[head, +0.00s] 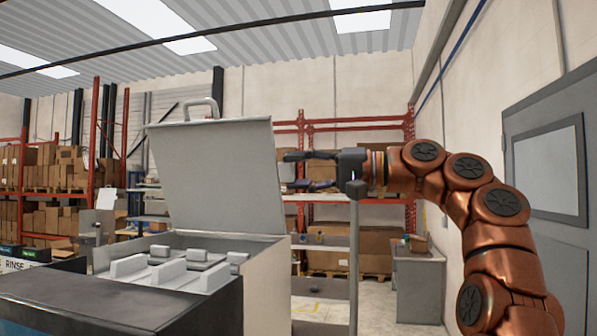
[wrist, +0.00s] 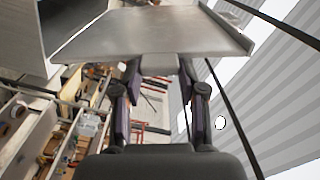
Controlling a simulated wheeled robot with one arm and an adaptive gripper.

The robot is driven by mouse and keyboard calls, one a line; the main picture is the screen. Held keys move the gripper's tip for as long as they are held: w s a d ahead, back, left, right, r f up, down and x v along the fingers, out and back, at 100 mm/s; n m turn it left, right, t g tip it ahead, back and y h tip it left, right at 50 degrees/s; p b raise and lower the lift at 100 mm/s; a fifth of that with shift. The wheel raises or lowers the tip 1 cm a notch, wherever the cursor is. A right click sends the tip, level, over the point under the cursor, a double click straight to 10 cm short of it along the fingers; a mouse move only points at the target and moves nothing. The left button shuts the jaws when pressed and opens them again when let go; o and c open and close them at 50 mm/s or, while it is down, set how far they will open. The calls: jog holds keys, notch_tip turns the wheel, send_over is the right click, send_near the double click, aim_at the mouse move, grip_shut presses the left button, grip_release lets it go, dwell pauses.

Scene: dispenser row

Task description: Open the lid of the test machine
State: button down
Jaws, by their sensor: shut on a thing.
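The test machine (head: 265,285) stands at the lower left in the head view. Its grey lid (head: 215,170) is raised steeply above the open top, with a handle (head: 201,107) on its upper edge. Pale blocks show inside the machine. My gripper (head: 300,170) is just right of the lid, pointing left, its fingers spaced apart. In the wrist view, my gripper (wrist: 160,85) has its fingers on either side of a light grey piece (wrist: 158,64) at the edge of the lid (wrist: 150,32). It is shut on this part of the lid; the exact contact is hard to see.
A dark-topped unit (head: 110,305) stands in front at the left. Red racks with boxes (head: 48,165) line the back. A grey cabinet (head: 418,285) and a grey door (head: 550,190) are at the right. Some floor shows between machine and cabinet.

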dwell(0.3)
jog(key=c, duration=0.6)
grip_release()
jog(key=shift+c, duration=0.2)
jog(key=v, duration=1.1)
jog(key=shift+d, duration=0.4)
jog(key=shift+s, duration=0.1)
